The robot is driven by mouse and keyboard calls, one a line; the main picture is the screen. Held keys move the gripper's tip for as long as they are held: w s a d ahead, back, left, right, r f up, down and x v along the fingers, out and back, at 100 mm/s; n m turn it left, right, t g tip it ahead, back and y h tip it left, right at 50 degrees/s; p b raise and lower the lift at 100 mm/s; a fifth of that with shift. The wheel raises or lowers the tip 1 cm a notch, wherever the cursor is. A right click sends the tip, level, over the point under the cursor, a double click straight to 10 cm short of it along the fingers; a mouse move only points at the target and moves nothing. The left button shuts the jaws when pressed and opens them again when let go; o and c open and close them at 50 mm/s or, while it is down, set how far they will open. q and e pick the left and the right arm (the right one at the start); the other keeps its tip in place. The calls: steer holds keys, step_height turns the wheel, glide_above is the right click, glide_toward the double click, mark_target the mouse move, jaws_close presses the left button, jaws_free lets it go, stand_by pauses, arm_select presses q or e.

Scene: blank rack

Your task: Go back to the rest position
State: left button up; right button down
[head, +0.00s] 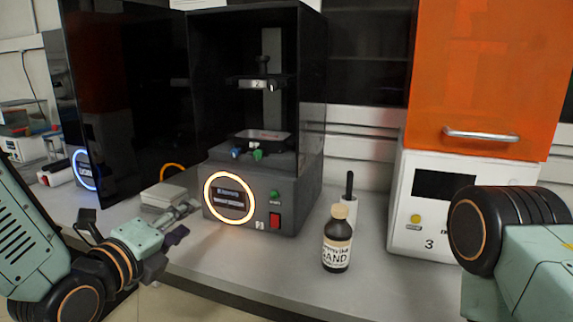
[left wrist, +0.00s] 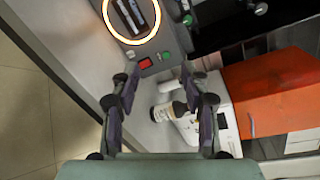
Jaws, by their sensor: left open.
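My left gripper (head: 184,222) is open and empty above the front edge of the bench, at the lower left of the head view. It is in front of the grey base of a dark printer-like machine, to the left of its glowing orange ring. In the left wrist view my left gripper (left wrist: 160,80) shows its two fingers spread apart, with nothing between them. My right arm shows at the right edge of the head view, but its gripper is out of view.
The machine (head: 297,180) has a red switch. A brown bottle with a tan cap (head: 337,240) stands on the grey bench (head: 290,265). A white box marked 3 (head: 400,215) stands under an orange cabinet (head: 485,70). A second dark machine (head: 125,100) is at left.

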arm_select(q)
steer(key=s+a+f+n+g+y, duration=0.2)
steer(key=s+f+n+g, duration=0.25)
steer(key=f+n, duration=0.65)
steer(key=s+a+f+n+g+y, duration=0.1)
steer(key=s+f+n+g+y, duration=0.3)
steer(key=f+n, duration=0.65)
steer(key=s+f+n+g, duration=0.1)
steer(key=s+f+g, duration=0.1)
steer(key=s+f, duration=0.3)
steer(key=s+a+f+n+g, duration=0.1)
steer(key=s+f, duration=0.5)
steer(key=s, duration=0.6)
steer(key=s+f+n+g+h, duration=0.1)
steer(key=s+f+n+g, duration=0.2)
steer(key=s+f, duration=0.3)
steer(key=s+g, duration=0.1)
steer(key=s, duration=0.2)
steer(key=shift+a, duration=0.3)
steer(key=shift+w+n, duration=0.15)
steer(key=shift+n, duration=0.1)
steer(key=shift+c, duration=0.9)
steer(key=shift+a, duration=0.1)
